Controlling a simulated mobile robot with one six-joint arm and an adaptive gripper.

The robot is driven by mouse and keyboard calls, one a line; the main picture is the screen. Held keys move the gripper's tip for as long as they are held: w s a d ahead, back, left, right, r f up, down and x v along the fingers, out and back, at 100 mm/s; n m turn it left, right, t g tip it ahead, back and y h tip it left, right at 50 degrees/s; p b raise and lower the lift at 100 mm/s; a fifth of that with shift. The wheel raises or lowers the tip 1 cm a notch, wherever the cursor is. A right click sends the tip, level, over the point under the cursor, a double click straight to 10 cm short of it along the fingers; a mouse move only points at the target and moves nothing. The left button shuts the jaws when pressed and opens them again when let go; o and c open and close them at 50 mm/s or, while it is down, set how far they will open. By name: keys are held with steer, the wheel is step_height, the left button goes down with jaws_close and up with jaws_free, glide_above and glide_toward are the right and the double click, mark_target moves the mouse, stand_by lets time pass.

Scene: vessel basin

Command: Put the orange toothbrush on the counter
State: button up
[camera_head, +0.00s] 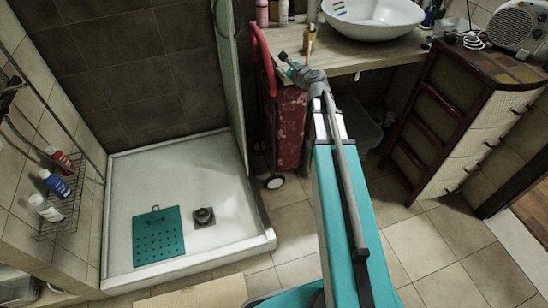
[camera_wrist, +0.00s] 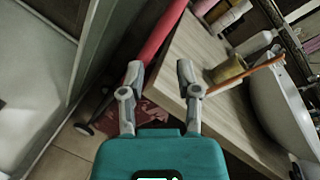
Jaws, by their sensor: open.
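My gripper (camera_wrist: 160,74) is open and empty, its two fingers apart, in the wrist view. In the head view my gripper (camera_head: 290,64) is by the left front edge of the wooden counter (camera_head: 365,50). The counter (camera_wrist: 195,50) lies right of and beyond the fingers in the wrist view. A thin orange stick, which looks like the toothbrush (camera_wrist: 250,74), slants in front of a gold-brown cup (camera_wrist: 228,69) towards the white basin's rim. Whether it rests in the cup or beside it I cannot tell. The cup (camera_head: 310,40) is small in the head view.
A white basin (camera_head: 365,22) stands on the counter, with several bottles (camera_head: 272,12) at the back. A red trolley (camera_head: 291,125) stands under the counter's left end, close to my gripper. A glass shower panel (camera_head: 232,70) is further left. A drawer cabinet (camera_head: 455,125) stands right.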

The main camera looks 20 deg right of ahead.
steer(key=s+a+f+n+g+y, duration=0.2)
steer(key=s+a+f+n+g, duration=0.7)
steer(key=s+a+n, duration=0.5)
steer(key=s+d+f+n+g+h, duration=0.1)
steer(key=s+f+n+g+h, duration=0.1)
steer(key=s+n, duration=0.3)
steer(key=s+d+f+n+g+h, duration=0.1)
steer(key=s+f+n+g+h, duration=0.2)
steer(key=s+n, duration=0.3)
steer(key=shift+s+f+g+h, duration=0.3)
steer(key=shift+s+f+g, duration=0.35)
steer(key=shift+s, duration=0.55)
